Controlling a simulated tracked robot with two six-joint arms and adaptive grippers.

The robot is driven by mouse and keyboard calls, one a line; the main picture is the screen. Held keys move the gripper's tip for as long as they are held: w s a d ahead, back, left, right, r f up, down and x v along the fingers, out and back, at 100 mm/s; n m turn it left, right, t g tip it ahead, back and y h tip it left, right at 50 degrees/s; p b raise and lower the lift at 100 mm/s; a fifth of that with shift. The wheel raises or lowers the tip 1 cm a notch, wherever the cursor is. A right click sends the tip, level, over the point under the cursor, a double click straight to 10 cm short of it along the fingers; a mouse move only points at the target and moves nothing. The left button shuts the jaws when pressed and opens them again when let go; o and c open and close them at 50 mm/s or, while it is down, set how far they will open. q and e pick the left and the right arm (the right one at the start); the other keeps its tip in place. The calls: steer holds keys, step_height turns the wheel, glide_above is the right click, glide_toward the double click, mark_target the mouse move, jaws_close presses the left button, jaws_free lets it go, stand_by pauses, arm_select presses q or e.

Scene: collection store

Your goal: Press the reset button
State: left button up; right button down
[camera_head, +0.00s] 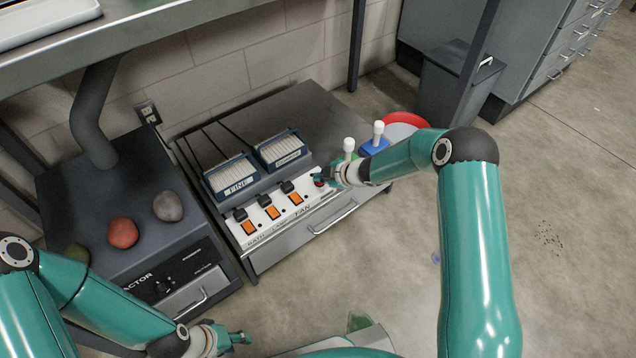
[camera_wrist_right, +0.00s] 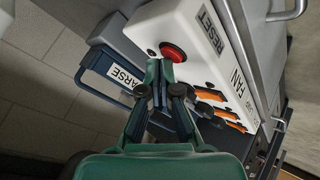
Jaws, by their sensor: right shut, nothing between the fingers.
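The red reset button (camera_wrist_right: 172,52) sits on a white panel (camera_wrist_right: 205,45) next to the label RESET. In the head view the button (camera_head: 319,183) shows partly at the right end of the panel, beside my right gripper (camera_head: 320,174). In the wrist view my right gripper (camera_wrist_right: 160,66) is shut and empty, with its fingertips at the button's lower edge. I cannot tell whether they touch it. My left gripper (camera_head: 243,338) is low in the head view, far from the panel; its jaws are too unclear to read.
Orange switches (camera_head: 272,212) line the panel, with labels including FAN. Behind it stand two trays, labelled FINE (camera_head: 232,180) and COARSE (camera_head: 280,152). White-knobbed objects (camera_head: 379,130) stand just behind my right forearm. Stones (camera_head: 123,232) lie on the dark unit at left.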

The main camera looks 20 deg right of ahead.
steer(key=shift+f, duration=0.3)
stand_by(0.5)
steer(key=shift+r+p, duration=0.65)
steer(key=shift+r, duration=0.2)
step_height(320, 180, up, 5)
steer(key=p, duration=0.5)
stand_by(0.5)
